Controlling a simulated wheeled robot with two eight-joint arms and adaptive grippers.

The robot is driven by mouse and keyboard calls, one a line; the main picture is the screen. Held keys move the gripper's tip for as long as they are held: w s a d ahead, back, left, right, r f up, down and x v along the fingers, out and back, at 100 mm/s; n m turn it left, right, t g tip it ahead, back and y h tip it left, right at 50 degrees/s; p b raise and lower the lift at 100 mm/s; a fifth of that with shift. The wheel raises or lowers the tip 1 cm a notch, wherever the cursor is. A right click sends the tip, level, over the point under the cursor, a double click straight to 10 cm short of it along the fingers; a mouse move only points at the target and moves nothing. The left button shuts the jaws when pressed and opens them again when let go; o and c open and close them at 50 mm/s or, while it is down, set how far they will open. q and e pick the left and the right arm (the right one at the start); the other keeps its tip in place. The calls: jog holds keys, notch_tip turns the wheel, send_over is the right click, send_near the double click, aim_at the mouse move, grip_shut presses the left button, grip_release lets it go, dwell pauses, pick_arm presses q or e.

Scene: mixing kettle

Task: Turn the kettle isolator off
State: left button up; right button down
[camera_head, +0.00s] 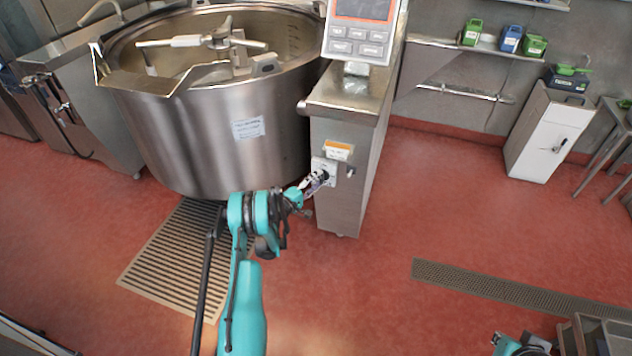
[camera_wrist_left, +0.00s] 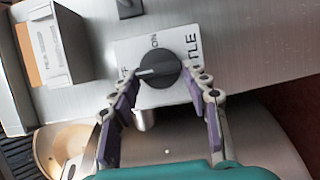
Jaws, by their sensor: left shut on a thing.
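The kettle isolator is a black round knob (camera_wrist_left: 158,70) on a white plate (camera_wrist_left: 125,50) in the left wrist view. "ON" is printed above the knob and partly hidden lettering ending in "F" lies to its left. The knob's white mark points left, toward that lettering. My left gripper (camera_wrist_left: 166,78) has its purple-padded fingers on either side of the knob, shut on it. In the head view the left gripper (camera_head: 314,182) reaches the isolator plate (camera_head: 331,165) on the steel pillar (camera_head: 343,205).
The large steel mixing kettle (camera_head: 215,145) stands left of the pillar. A control panel (camera_head: 358,32) tops the pillar. An orange-and-white label (camera_head: 338,151) sits just above the isolator. Red floor (camera_head: 430,210) is open to the right, with a drain grate (camera_head: 500,286).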

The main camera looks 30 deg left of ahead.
pick_arm(q)
jog(key=shift+r, duration=0.1)
jog(key=o, duration=1.2)
jog(key=shift+c, duration=0.2)
